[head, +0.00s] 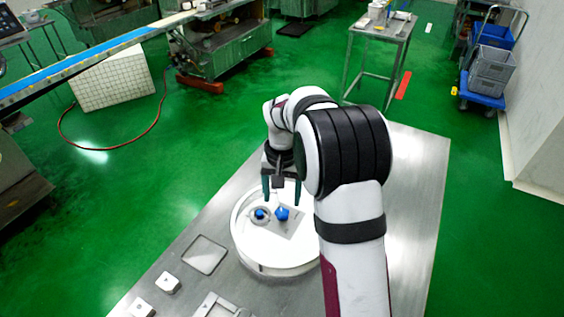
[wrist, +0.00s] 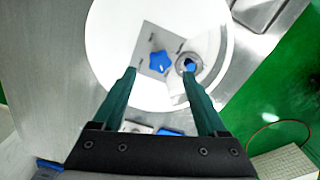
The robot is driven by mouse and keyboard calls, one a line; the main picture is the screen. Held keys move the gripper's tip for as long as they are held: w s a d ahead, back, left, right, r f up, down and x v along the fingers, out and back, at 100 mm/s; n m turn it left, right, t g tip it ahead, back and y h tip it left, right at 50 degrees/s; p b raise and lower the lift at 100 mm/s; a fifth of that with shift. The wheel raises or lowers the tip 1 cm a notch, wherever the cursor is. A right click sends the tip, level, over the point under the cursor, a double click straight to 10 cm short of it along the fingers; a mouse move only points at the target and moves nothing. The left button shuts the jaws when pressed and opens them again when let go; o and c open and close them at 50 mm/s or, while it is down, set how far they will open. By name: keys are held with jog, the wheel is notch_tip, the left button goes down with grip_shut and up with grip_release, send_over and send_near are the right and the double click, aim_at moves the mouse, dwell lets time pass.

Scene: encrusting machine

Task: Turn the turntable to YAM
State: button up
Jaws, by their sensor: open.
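The turntable (head: 270,262) is a white round disc on the metal table, partly behind my arm in the head view. It also shows in the wrist view (wrist: 110,45). On it lie a grey square plate with a blue star-like piece (head: 282,213) and, beside it, a grey round ring holding a small blue piece (head: 260,214). Both blue pieces show in the wrist view, the star (wrist: 160,63) and the ringed one (wrist: 190,66). My gripper (head: 282,196) is open and empty, its green fingers pointing down over the disc. I cannot read any lettering on it.
Two small whitish blocks (head: 167,283) and a square metal frame (head: 205,255) lie on the table left of the turntable. Another tray (head: 222,306) sits at the front. The table (head: 412,190) is bare to the right of my arm.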

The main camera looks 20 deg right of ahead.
notch_tip(320, 180, up, 10)
jog(key=shift+r, duration=0.15)
dwell(0.3)
